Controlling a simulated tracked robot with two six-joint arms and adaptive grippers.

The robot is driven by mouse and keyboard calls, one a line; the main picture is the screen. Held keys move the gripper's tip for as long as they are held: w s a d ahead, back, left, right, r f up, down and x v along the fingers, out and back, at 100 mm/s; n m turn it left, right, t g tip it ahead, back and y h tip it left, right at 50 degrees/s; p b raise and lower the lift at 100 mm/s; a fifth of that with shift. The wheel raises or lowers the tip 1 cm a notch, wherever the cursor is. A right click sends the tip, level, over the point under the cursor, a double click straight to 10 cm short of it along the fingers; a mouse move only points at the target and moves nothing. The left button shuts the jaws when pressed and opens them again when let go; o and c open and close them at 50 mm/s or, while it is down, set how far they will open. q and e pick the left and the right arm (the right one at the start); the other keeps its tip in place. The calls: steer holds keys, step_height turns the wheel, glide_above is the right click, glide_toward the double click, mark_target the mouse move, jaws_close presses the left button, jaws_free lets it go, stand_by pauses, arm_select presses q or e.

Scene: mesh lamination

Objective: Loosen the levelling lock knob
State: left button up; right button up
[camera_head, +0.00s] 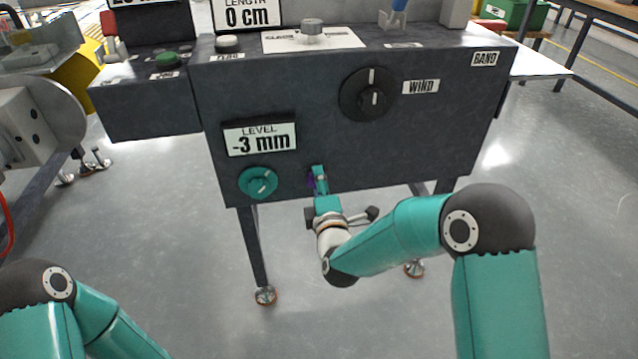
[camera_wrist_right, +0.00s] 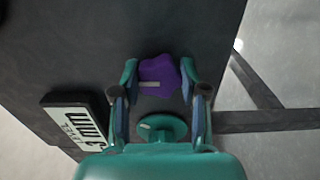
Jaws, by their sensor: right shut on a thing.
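The purple knob (camera_wrist_right: 160,76), which I take for the levelling lock knob, sits on the front face of the dark panel. In the head view only a sliver of it (camera_head: 311,181) shows beside my gripper. My right gripper (camera_head: 319,174) reaches up to it from below. In the right wrist view its two fingers (camera_wrist_right: 159,78) are closed on either side of the knob. A pale mark shows on the knob. The teal level knob (camera_head: 258,182) is just to the left, under the LEVEL display (camera_head: 260,138) reading -3 mm. My left gripper is out of view.
The black WIND dial (camera_head: 367,94) is higher on the panel (camera_head: 310,85). A green button (camera_head: 167,60) and a LENGTH display (camera_head: 246,15) reading 0 cm are at upper left. The panel stands on thin legs (camera_head: 254,250). The floor in front is clear.

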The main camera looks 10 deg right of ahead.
steer(key=shift+a+f, duration=0.2)
steer(key=shift+a, duration=0.05)
steer(key=o, duration=1.1)
steer(key=shift+o, duration=0.2)
steer(key=shift+d, duration=0.1)
steer(key=shift+r, duration=0.1)
steer(key=s, duration=1.2)
steer(key=shift+d, duration=0.2)
